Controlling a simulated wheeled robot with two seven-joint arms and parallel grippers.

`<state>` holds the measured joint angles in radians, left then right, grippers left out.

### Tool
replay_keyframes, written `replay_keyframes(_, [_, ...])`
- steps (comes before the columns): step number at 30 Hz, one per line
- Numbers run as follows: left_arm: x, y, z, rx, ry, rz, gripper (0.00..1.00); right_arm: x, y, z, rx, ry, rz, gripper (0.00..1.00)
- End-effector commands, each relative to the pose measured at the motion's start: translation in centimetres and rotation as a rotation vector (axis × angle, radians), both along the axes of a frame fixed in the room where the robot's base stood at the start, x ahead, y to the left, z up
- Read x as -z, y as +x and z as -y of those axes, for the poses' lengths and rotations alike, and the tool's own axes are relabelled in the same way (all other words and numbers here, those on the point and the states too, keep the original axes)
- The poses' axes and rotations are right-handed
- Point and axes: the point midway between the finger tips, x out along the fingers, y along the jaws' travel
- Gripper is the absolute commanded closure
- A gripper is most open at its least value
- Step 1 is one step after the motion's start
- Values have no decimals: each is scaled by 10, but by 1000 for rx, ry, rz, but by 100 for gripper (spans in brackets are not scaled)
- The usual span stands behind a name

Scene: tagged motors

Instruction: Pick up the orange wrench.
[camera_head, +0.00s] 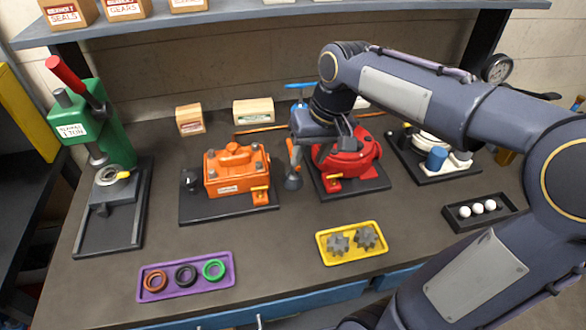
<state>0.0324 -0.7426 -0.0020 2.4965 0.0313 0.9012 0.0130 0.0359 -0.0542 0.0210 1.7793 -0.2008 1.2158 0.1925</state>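A narrow orange piece (291,147), which looks like part of the orange wrench, shows at the left side of my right gripper, between the orange motor and the red motor. A dark rounded end (293,183) shows just below it. My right gripper (302,150) points down there, in front of the red motor's left side. The gripper hides much of this spot, and I cannot tell whether its fingers are closed around the orange piece. My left gripper is out of view.
The orange motor (236,168) stands left, the red motor (350,155) right, partly behind my arm. A green press (110,130) stands far left. A purple ring tray (225,288), yellow gear tray (330,259) and black ball tray (456,222) lie in front. A blue-handled tool (299,86) is behind.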

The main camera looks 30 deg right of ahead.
Motion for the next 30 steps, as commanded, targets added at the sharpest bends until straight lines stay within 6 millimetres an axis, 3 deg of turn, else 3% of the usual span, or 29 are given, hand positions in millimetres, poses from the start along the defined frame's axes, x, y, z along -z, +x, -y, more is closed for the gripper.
replay_keyframes(1, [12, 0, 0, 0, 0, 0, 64, 16, 28, 5, 7, -24, -45, 60])
replay_keyframes(3, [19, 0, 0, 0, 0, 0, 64, 27, 57, 12, 26, -56, -95, 60])
replay_keyframes(9, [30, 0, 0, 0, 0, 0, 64, 57, 113, 22, 72, -125, -186, 60])
replay_keyframes(14, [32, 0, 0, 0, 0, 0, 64, 67, 126, 24, 89, -144, -210, 60])
replay_keyframes(30, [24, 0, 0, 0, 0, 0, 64, 133, 125, 31, 87, -142, -212, 60])
